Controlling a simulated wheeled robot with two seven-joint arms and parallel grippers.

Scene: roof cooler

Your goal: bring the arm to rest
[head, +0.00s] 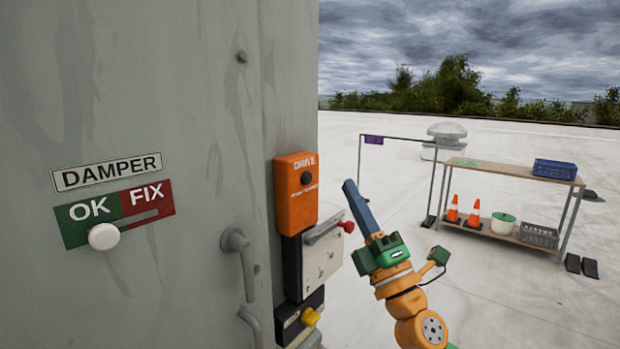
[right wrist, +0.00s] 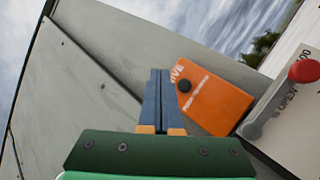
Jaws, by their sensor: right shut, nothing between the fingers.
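My right gripper (head: 350,188) is shut and empty, with its long blue fingers together. In the head view it points up and to the left, to the right of the orange DRIVE box (head: 296,192). In the right wrist view its fingers (right wrist: 160,75) show against the grey cabinet wall, left of the orange box (right wrist: 210,97). I see no contact between the fingers and the box. My left gripper is in neither view.
A lever with a red knob (head: 348,227) sticks out below the orange box, near my arm. A yellow knob (head: 310,317) is lower. The cabinet (head: 150,265) has a DAMPER slider (head: 104,237) and a door handle (head: 240,258). A shelf (head: 515,172) stands far right; open roof lies between.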

